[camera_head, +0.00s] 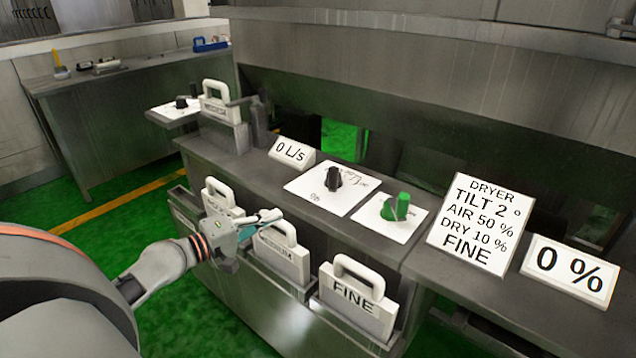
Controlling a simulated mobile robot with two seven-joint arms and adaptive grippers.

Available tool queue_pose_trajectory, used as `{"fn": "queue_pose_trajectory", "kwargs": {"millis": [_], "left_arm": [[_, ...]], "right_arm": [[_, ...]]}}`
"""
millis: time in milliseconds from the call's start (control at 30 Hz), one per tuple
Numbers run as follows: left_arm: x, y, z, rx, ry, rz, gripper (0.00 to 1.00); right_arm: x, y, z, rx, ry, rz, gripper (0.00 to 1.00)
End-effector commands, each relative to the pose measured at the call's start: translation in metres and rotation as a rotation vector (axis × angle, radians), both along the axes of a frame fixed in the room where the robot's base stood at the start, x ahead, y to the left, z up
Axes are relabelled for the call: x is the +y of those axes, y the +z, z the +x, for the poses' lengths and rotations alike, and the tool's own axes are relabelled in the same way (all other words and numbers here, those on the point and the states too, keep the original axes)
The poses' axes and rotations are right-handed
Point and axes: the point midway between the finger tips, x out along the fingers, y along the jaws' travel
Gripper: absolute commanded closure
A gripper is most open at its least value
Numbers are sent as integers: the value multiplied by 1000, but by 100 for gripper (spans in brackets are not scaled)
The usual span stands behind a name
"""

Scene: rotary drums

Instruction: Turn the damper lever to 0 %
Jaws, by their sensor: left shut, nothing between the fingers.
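A green knob (397,207) stands on a white dial plate (408,230) on the metal counter. A black knob (333,179) sits on another white plate (318,201) to its left. A third, dark knob (181,103) is on a plate farther back at left. I cannot tell from the labels which is the damper lever. A sign at right reads 0 % (568,271). My left gripper (268,217) is shut and empty, in front of the counter near a white handled screen (281,256), left of and apart from the green and front black knobs. My right gripper is out of view.
A card (482,222) reads DRYER, TILT 2°, AIR 50 %, DRY 10 %, FINE. A sign reads 0 L/s (293,152). A screen marked FINE (355,298) and other handled screens stand along the counter front. A side bench (110,112) is at back left.

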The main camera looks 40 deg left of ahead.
Motion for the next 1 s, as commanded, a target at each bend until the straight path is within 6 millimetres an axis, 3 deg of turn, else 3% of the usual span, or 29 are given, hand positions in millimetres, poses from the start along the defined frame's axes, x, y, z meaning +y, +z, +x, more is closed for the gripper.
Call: {"fn": "queue_pose_trajectory", "kwargs": {"millis": [100, 267, 467, 1000], "left_arm": [[12, 35, 9, -33, -2, -130, 100], [18, 58, 14, -53, -8, -209, 100], [14, 63, 32, -60, -8, -214, 100], [-7, 61, 113, -57, -8, -214, 100]], "right_arm": [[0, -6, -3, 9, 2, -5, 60], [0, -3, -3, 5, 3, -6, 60], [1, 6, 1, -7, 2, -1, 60], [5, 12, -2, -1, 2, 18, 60]]}}
